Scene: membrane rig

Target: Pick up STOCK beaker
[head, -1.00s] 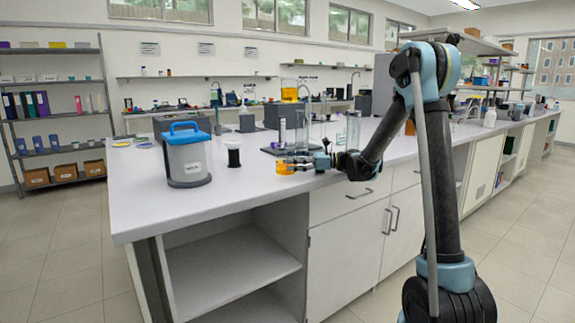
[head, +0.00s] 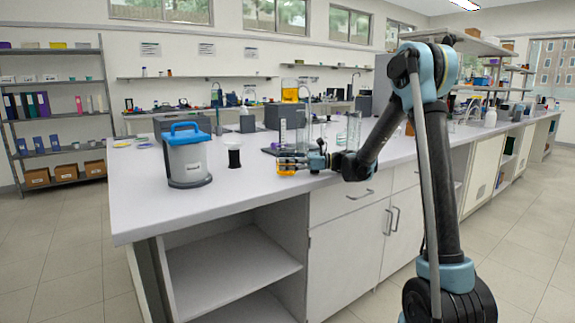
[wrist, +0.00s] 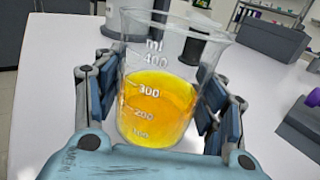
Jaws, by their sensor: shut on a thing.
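The beaker (wrist: 158,95) is clear glass with white volume marks and yellow-orange liquid in its lower part. In the wrist view it stands between the two fingers of my gripper (wrist: 160,100), with finger pads against its left and right sides. My gripper is shut on it. In the head view my gripper (head: 300,163) is at the front edge of the bench, and the orange liquid of the beaker (head: 287,168) shows at its fingers. I see no STOCK label on the glass. Whether its base touches the bench cannot be told.
A grey canister with a blue lid (head: 187,160) and a small black-and-white piece (head: 234,155) stand on the bench (head: 230,195) left of my gripper. Tall glass cylinders (head: 353,130) stand behind my gripper. The bench front left is clear.

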